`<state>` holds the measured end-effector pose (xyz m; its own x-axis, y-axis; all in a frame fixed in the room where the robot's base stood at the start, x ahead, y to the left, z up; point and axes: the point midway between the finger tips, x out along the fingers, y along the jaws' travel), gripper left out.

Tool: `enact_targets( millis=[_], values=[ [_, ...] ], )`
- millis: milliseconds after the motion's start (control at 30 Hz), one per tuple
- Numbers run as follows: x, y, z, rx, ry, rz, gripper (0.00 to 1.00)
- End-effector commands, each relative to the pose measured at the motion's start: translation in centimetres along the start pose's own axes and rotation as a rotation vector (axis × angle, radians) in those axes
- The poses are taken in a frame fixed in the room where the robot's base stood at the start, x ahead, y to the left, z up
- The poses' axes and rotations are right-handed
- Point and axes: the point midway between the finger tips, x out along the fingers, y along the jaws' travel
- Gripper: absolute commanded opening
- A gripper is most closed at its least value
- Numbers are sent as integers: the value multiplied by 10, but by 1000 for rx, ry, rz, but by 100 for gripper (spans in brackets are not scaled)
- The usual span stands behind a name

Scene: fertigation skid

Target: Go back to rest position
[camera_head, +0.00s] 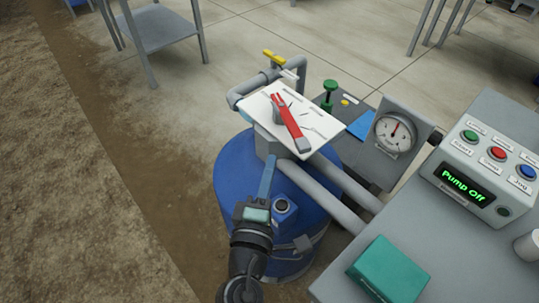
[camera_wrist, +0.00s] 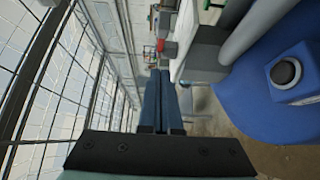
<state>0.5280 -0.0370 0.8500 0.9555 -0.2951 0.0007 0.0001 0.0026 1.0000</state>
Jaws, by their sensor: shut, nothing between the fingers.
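My gripper (camera_head: 268,172) reaches up over the blue tank (camera_head: 231,180) in the head view, its blue fingers shut with nothing between them. In the wrist view the shut fingers (camera_wrist: 160,78) point away from the camera, with the tank (camera_wrist: 245,105) to their right. The fingertips are near the lower edge of a white plate (camera_head: 318,122) that carries a red lever (camera_head: 291,125). I cannot tell whether they touch it. The lever lies slanted across the plate.
A pressure gauge (camera_head: 395,133) and a control box (camera_head: 482,165) reading "Pump Off" stand to the right. A green box (camera_head: 388,272) lies on the grey bench (camera_head: 437,240). Soil ground (camera_head: 80,180) at the left is clear.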

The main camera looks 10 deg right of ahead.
Motion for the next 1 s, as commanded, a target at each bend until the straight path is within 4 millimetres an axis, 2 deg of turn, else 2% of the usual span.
enact_targets(
  millis=[100,333,500,767,867,967,1000],
  values=[
    [-22,-2,6,0,2,-2,0],
    [-50,-2,14,0,3,-1,0],
    [-58,0,16,1,4,0,0],
    [-58,0,16,2,4,0,0],
    [-50,16,15,63,0,25,0],
    [-32,56,12,224,-2,81,0],
    [-24,78,11,316,4,112,0]
  ],
)
